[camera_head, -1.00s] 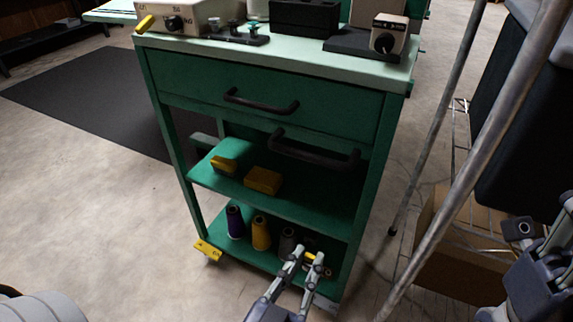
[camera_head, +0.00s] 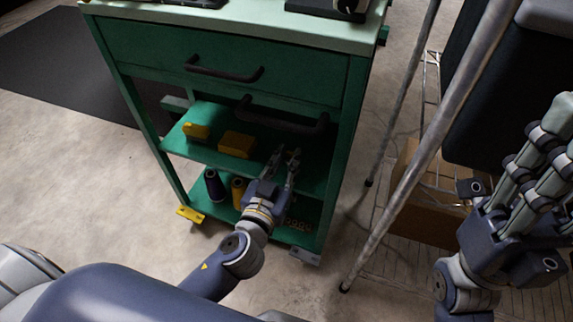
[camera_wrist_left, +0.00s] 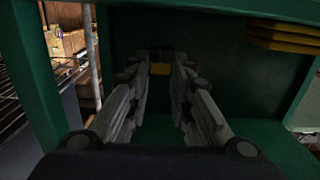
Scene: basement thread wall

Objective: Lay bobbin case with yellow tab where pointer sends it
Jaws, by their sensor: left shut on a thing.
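My left gripper (camera_head: 281,158) is in front of the cart's middle shelf, at its right part. In the left wrist view its fingers (camera_wrist_left: 160,56) are shut on a small dark piece with a yellow tab (camera_wrist_left: 160,69), which looks like the bobbin case. The case is hardly visible in the head view. My right gripper (camera_head: 560,115) is raised at the right edge, away from the cart; its fingers look apart and empty. No pointer can be made out; the instruments on the cart top are mostly outside the head view.
The green cart (camera_head: 335,165) has a drawer (camera_head: 225,60) above open shelves. A yellow box (camera_head: 237,144) and a smaller yellow block (camera_head: 196,131) sit on the middle shelf. Thread cones (camera_head: 214,186) stand on the lower shelf. A metal pole (camera_head: 430,145) stands right of the cart.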

